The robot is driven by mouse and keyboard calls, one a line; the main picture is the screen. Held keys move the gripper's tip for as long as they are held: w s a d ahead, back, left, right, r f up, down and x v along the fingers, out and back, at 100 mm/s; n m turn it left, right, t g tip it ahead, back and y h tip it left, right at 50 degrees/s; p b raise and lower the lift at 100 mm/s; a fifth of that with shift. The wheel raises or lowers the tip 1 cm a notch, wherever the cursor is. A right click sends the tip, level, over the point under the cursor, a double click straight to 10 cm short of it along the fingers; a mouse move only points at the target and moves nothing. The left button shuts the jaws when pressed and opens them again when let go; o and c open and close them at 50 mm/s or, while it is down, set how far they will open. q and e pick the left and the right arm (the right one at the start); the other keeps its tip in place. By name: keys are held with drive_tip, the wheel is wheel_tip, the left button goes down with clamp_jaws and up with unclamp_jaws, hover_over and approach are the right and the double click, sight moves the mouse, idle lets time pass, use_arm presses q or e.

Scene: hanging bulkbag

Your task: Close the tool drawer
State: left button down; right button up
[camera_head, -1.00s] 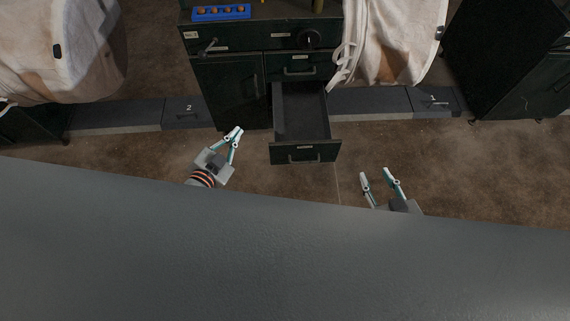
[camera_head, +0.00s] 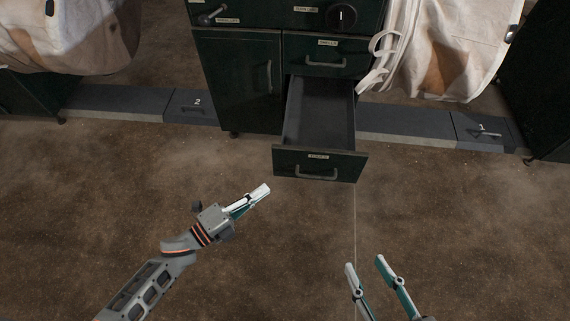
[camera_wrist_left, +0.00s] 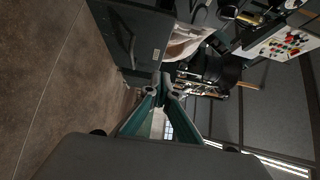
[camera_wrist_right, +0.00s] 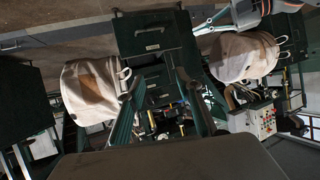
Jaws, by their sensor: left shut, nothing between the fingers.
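The tool drawer (camera_head: 320,165) is pulled well out of the dark green cabinet (camera_head: 240,80); its grey inside looks empty. A handle (camera_head: 317,176) sits on its front. My left gripper (camera_head: 264,189) is shut and empty, in front and to the left of the drawer front, apart from it. In the left wrist view its fingertips (camera_wrist_left: 162,78) meet, with a dark panel at upper left. My right gripper (camera_head: 365,262) is open and empty, nearer to me and right of the drawer. In the right wrist view a drawer front (camera_wrist_right: 152,45) shows beyond its spread fingers.
A closed drawer (camera_head: 326,58) is above the open one. White bulk bags (camera_head: 445,50) hang at right and at left (camera_head: 75,35). Low grey plinths marked 2 (camera_head: 195,106) and 1 (camera_head: 480,130) flank the cabinet. The brown floor before the drawer is clear.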

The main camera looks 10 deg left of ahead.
use_arm(q)
drive_tip(key=b, duration=0.2)
approach(301, 152)
drive_tip(key=x, duration=0.5)
drive_tip(key=shift+w+d+f, duration=0.1)
drive_tip(key=shift+d+f, duration=0.1)
drive_tip(key=shift+d, duration=0.1)
drive_tip(key=shift+w, duration=0.1)
use_arm(e)
drive_tip(key=shift+s+a+f+m, duration=0.1)
drive_tip(key=shift+s+a+m, duration=0.05)
drive_tip(key=shift+a+m, duration=0.35)
drive_tip(key=shift+s+a+f+m, duration=0.15)
drive_tip(key=shift+a+m, duration=0.25)
drive_tip(key=shift+a, duration=0.2)
use_arm(q)
drive_tip(key=shift+r, duration=0.1)
use_arm(e)
drive_tip(key=shift+r+y, duration=0.1)
drive_tip(key=shift+y, duration=0.2)
